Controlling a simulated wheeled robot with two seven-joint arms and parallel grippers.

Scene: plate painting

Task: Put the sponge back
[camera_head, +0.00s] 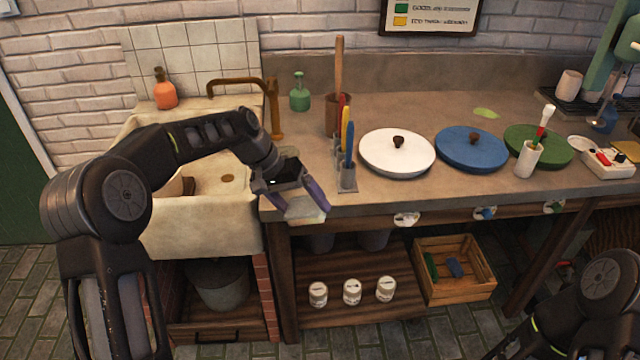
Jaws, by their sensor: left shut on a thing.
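My left gripper (300,203) is at the front edge of the counter, just right of the sink. It is shut on a pale, whitish block (306,211), which looks like the sponge, though the fingers partly cover it. The block is at the counter's front edge; I cannot tell whether it touches it. The stone sink (205,235) is left of the gripper, partly hidden by my left arm. A small brown thing (188,186) shows in the sink behind that arm. My right arm is at the lower right, with its gripper out of view.
A holder with colored-handled tools (347,180) stands close right of my left gripper. White (375,158), blue (490,155) and green (520,137) lidded plates follow to the right. A brass tap (275,110) and green bottle (299,95) stand behind. A wooden crate (470,292) is below.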

